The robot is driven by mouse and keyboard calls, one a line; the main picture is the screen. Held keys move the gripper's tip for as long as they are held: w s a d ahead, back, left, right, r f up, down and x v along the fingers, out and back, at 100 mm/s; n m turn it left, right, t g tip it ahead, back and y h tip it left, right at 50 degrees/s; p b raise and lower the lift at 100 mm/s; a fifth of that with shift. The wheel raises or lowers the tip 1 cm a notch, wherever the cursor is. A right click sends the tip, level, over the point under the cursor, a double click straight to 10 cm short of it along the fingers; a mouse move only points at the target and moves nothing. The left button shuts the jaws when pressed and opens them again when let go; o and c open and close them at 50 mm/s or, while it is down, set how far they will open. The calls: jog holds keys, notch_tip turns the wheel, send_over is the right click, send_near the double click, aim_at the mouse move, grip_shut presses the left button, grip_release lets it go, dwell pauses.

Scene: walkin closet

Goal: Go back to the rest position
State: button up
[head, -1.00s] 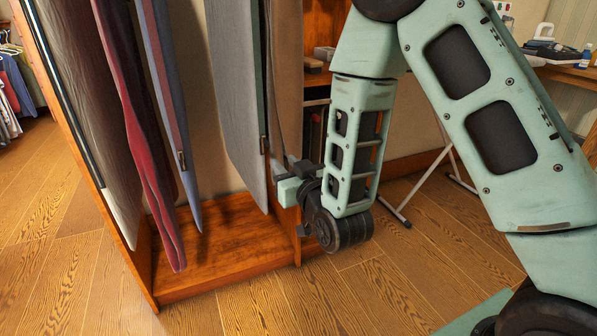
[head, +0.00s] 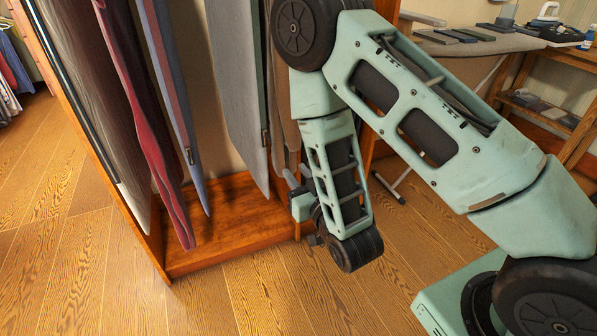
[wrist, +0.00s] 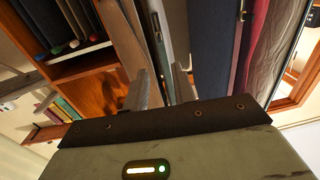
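My gripper (head: 297,178) is low in front of the wardrobe, close to the hanging garments at its right side. In the wrist view my gripper (wrist: 160,88) shows two grey fingers standing apart, with hanging garments behind the gap. No object is visibly held between them. My arm folds down from its raised elbow to the wrist, which is above the floor. The fingertips are small and partly hidden in the head view.
Grey garments (head: 237,80) and a red one (head: 140,110) hang in the wooden wardrobe (head: 225,225), whose base is bare. An ironing board (head: 455,44) stands behind my arm. A wooden desk (head: 545,105) is at the right. The floor (head: 75,240) at the left is clear.

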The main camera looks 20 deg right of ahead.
jog(key=shift+a, duration=0.1)
dwell(0.3)
jog(key=s+a+r+n+g+y, duration=0.25)
jog(key=s+a+g, duration=0.25)
jog(key=a+g, duration=0.55)
jog(key=s+d+r+n+g+h, duration=0.15)
jog(key=s+r+g, duration=0.25)
jog(key=s, duration=0.6)
jog(key=s+d+r+n+g+h, duration=0.1)
jog(key=s+r+n+g, duration=0.2)
jog(key=s, duration=0.6)
notch_tip(320, 180, up, 19)
jog(key=s+p, duration=0.1)
jog(key=p, duration=1.7)
jog(key=shift+d+f+h, duration=0.2)
jog(key=shift+d+h, duration=0.1)
jog(key=shift+d, duration=0.15)
